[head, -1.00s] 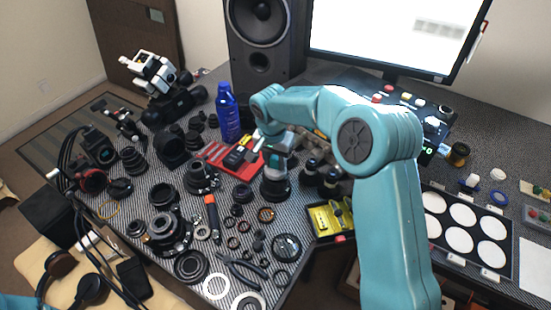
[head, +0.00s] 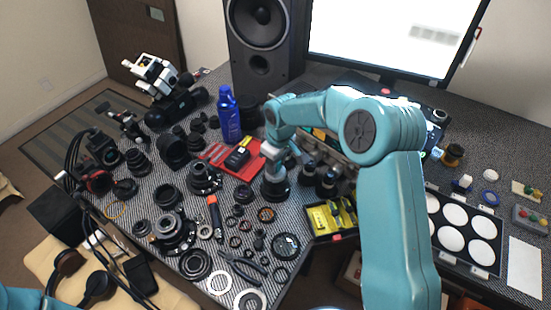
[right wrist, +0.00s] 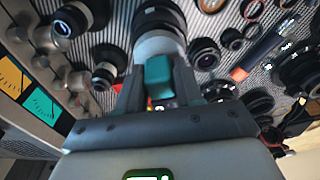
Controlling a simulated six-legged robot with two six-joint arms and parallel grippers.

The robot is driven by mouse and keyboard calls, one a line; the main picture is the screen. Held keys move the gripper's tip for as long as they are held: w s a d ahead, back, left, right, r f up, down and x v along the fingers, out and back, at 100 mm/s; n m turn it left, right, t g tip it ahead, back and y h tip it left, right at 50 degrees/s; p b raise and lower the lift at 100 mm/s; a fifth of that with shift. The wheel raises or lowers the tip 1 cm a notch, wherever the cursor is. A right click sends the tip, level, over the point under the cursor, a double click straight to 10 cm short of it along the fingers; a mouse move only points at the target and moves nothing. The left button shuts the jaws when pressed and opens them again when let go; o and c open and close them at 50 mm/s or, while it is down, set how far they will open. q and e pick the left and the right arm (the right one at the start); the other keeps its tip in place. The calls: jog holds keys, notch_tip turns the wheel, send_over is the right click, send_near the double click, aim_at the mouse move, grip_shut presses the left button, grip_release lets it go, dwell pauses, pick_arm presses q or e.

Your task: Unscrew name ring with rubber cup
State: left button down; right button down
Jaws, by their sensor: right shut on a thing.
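The lens (head: 275,188) stands upright on the dark woven table, a black barrel below my right gripper. It also shows in the right wrist view (right wrist: 158,20) at the top middle. My right gripper (head: 277,158) is above it, its fingers shut on the rubber cup tool, which shows a teal block (right wrist: 158,77) between the fingers. The tool's pale grey cup (right wrist: 160,43) sits at the top of the lens and appears to touch it. The name ring is hidden under the cup. Only part of my left arm shows at the lower left; its gripper is out of view.
Small dark lens parts (head: 309,170) stand close to the right of the lens. A red tray (head: 228,157) and blue bottle (head: 229,116) are behind to the left. A yellow-lined tray (head: 331,217) is in front right. Several rings and barrels crowd the left side.

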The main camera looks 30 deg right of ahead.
jog(key=shift+w+r+p, duration=0.15)
jog(key=shift+r+p, duration=0.25)
jog(key=shift+r, duration=0.15)
jog(key=shift+r+p, duration=0.45)
jog(key=shift+r, duration=0.45)
jog(key=shift+r, duration=0.15)
jog(key=shift+r+p, duration=1)
jog(key=shift+r, duration=0.45)
